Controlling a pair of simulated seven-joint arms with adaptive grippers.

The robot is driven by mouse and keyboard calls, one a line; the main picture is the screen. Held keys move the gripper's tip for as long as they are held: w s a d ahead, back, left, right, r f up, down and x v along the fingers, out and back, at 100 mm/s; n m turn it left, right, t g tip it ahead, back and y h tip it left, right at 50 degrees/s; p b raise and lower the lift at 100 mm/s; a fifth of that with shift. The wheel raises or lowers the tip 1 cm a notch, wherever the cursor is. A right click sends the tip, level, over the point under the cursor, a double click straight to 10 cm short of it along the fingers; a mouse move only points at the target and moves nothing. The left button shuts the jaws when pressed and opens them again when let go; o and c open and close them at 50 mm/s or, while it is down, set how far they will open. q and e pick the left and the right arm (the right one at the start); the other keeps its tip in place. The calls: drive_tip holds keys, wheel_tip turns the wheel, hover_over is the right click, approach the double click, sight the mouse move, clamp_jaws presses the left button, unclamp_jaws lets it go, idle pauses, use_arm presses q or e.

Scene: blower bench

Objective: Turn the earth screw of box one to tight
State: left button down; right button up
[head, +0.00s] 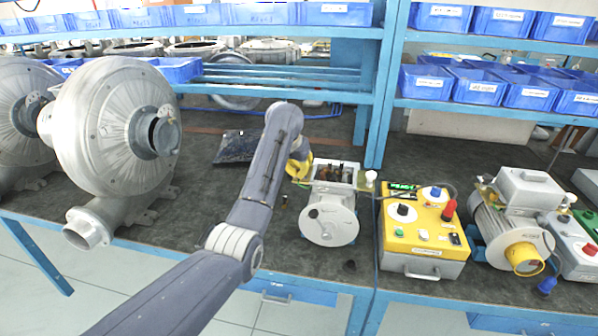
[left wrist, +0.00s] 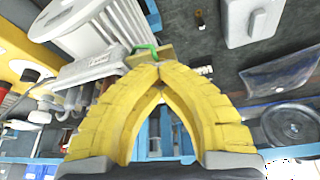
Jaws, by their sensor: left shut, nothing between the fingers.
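A motor (head: 331,218) with an open terminal box (head: 336,176) on top stands mid-bench in the head view. I take this box to be box one; I cannot read a label on it. My left gripper (head: 300,170), with yellow fingers, is at the box's left side. In the left wrist view its fingertips (left wrist: 158,66) meet and hold nothing. A tan block with a green piece (left wrist: 147,48) shows just beyond the tips; I cannot tell whether they touch. I cannot make out the earth screw for certain. My right gripper is not in view.
A yellow test box (head: 425,225) with knobs stands right of the motor, and a second motor (head: 510,222) beyond it. A large blower (head: 110,120) stands left. A small brass-coloured part (head: 284,200) stands near the motor.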

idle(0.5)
use_arm(q)
drive_tip(key=c, duration=1.5)
unclamp_jaws()
drive_tip(key=shift+c, duration=0.2)
drive_tip(key=v, duration=1.2)
drive_tip(key=shift+w, duration=0.15)
